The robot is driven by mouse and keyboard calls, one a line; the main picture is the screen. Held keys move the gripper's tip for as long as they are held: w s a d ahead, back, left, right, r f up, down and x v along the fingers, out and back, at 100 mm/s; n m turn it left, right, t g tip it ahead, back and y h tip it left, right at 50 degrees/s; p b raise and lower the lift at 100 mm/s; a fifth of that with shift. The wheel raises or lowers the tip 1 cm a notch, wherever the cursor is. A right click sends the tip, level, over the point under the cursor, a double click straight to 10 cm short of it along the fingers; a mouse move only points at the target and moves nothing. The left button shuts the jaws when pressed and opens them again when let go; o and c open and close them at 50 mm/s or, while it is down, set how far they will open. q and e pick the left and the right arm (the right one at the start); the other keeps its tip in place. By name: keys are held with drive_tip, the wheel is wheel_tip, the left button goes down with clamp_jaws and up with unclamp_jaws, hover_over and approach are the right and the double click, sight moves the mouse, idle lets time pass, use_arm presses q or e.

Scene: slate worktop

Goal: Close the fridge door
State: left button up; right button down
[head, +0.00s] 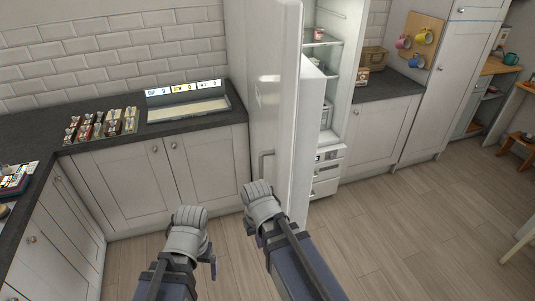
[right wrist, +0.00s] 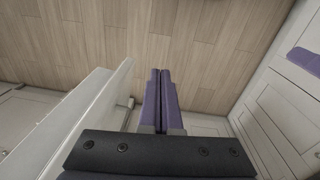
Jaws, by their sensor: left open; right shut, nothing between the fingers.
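The white fridge door (head: 275,80) stands wide open in the head view, seen nearly edge-on, with a grey handle (head: 264,165) low on its left face. The fridge interior (head: 325,75) is exposed to the right of it, with shelves and drawers. My right gripper (head: 260,194) is shut and empty, just below the door handle; contact with the door cannot be told. In the right wrist view its purple fingers (right wrist: 160,95) are together, beside the pale door panel (right wrist: 95,105). My left gripper (head: 189,217) is open, left of the right one, apart from the door.
Grey cabinets (head: 130,185) with a dark worktop (head: 90,140) stand left of the fridge, holding a tray (head: 188,108) and several small packets (head: 100,124). More cabinets (head: 375,130) stand to the right. The wooden floor (head: 400,225) right of the door is clear.

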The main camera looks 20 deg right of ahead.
drive_tip(key=w+d+r+m+t+h+p, duration=0.1)
drive_tip(key=w+r+p, duration=0.3)
drive_tip(key=r+p, duration=0.15)
drive_tip(key=w+d+r+m+h+p, duration=0.1)
drive_tip(key=w+r+p, duration=0.25)
drive_tip(key=r, duration=0.35)
use_arm(q)
wheel_tip(320, 180, up, 12)
use_arm(e)
drive_tip(key=w+a+r+m+t+h, duration=0.1)
drive_tip(key=w+a+r+t+h, duration=0.25)
drive_tip(key=w, duration=0.45)
drive_tip(key=b, duration=0.7)
approach(275, 179)
wheel_tip(275, 179, down, 4)
drive_tip(key=w, duration=0.3)
use_arm(q)
wheel_tip(275, 179, down, 8)
use_arm(e)
drive_tip(key=shift+s+d+f+g, duration=0.15)
drive_tip(key=shift+d+g, duration=0.2)
drive_tip(key=shift+d, duration=0.7)
drive_tip(key=shift+d, duration=0.1)
